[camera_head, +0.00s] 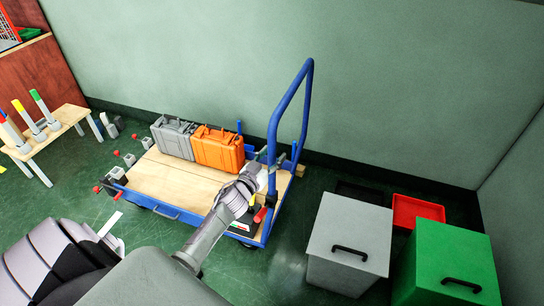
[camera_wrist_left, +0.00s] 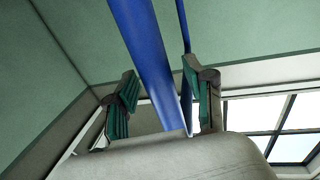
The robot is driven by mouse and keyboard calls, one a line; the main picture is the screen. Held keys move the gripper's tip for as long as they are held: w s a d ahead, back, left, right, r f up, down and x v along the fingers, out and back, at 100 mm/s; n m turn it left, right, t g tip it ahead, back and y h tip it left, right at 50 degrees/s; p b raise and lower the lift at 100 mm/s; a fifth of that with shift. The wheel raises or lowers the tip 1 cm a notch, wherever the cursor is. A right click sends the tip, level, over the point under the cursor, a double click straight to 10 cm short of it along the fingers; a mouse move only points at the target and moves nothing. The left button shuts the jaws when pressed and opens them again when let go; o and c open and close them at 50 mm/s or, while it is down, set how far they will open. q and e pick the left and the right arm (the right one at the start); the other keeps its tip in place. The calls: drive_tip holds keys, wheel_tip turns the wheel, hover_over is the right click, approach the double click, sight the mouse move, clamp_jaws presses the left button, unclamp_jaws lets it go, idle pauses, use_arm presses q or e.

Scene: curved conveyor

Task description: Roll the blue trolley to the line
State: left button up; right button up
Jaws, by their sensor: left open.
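The blue trolley (camera_head: 172,182) stands by the back wall, with a wooden deck, blue frame and upright blue push handle (camera_head: 290,98) at its right end. A grey case (camera_head: 172,138) and an orange case (camera_head: 217,149) sit on the deck. My left gripper (camera_head: 262,178) is at the handle's lower upright, above the deck's right end. In the left wrist view, its two green-padded fingers (camera_wrist_left: 162,104) are open, with a blue handle bar (camera_wrist_left: 150,55) running between them. Contact cannot be told. My right gripper is out of view. I cannot make out a clear floor line.
A grey lidded bin (camera_head: 348,240), a green bin (camera_head: 447,262) and a red tray (camera_head: 418,210) stand right of the trolley. A small wooden table (camera_head: 62,118) with colored-topped holders is at the left. Green floor shows left of the trolley.

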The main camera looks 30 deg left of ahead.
use_arm(q)
clamp_jaws()
drive_tip(key=shift+a, duration=0.1)
idle(0.3)
